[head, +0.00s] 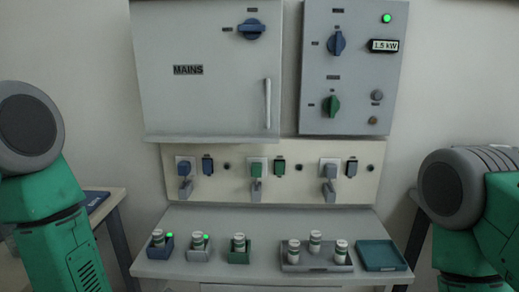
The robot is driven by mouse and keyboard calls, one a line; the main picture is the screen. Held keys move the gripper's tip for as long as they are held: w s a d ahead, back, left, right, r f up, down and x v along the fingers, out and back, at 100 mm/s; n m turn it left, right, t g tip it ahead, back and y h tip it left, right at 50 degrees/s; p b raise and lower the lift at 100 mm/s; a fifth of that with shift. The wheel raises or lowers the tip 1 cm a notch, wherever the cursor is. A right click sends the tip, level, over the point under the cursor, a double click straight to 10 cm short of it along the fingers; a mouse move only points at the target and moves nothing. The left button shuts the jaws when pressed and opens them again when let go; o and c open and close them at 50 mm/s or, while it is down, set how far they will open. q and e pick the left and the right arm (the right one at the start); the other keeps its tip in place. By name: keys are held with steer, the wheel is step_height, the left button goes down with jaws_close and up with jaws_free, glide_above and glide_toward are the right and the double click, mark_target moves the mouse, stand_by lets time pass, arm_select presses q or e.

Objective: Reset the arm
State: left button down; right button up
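My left arm comes in at the left edge of the head view, with a green link and a dark round joint. My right arm stands at the right edge, likewise green with a grey joint. Both arms are at the sides, clear of the bench and the panels. Neither gripper is in the picture, so what they hold or whether they are open is hidden.
A grey bench (225,270) carries several white-capped jars in blue, grey and green holders, a grey tray (317,268) and an empty blue tray (381,256). Behind are a socket strip (305,192), a MAINS cabinet (205,100) and a control panel (355,80).

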arm_select(q)
steer(key=s+a+f+m+g, duration=0.2)
steer(key=s+f+m+g, duration=0.1)
steer(key=s, duration=0.6)
steer(key=s+a+f+m+g+y, duration=0.1)
steer(key=s+a+f+m+g, duration=0.2)
steer(key=s+f, duration=0.3)
steer(key=s+a+f+m+g, duration=0.2)
steer(key=s+f+m+g, duration=0.2)
steer(key=s, duration=1)
steer(key=shift+a+f+m+g+y, duration=0.35)
steer(key=shift+f+g, duration=0.1)
steer(key=shift+g, duration=0.25)
steer(key=shift+w, duration=0.1)
